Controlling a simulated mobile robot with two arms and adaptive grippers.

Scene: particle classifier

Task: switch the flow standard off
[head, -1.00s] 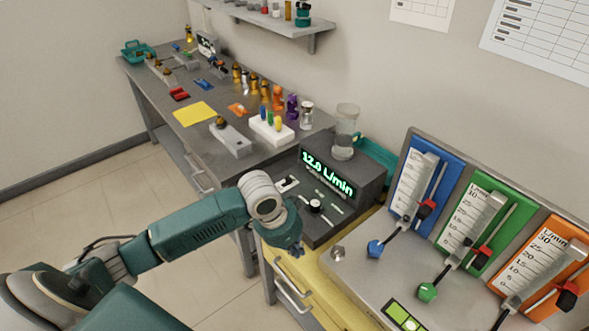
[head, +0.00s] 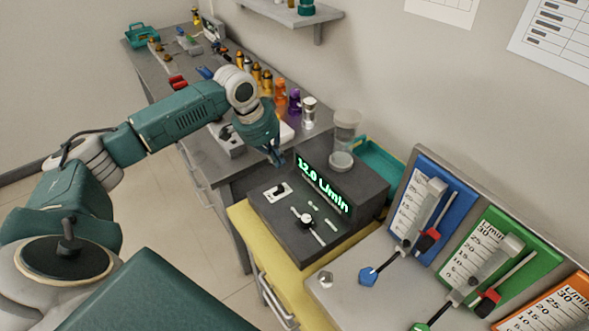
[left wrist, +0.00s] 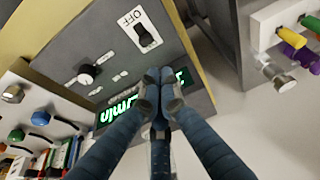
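The flow standard (head: 270,221) is a dark grey box on the yellow-topped bench. Its green display (head: 322,185) is lit and reads 12.0 L/min. A black switch (head: 279,190) on a white plate sits on its top panel; the left wrist view shows the switch (left wrist: 144,36) with the word OFF at one end of its plate. I cannot tell the lever's exact position. A black knob (head: 306,219) is also on the panel. My left gripper (head: 277,159) is above and behind the switch, apart from it. Its fingers (left wrist: 159,76) are together and empty. My right gripper is not in view.
A glass cylinder (head: 343,140) stands on the back of the box, with a teal tray (head: 383,162) behind. Blue (head: 433,205) and green (head: 505,255) flowmeter panels stand at right. Several small bottles stand on the grey bench (head: 228,167) behind my left arm.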

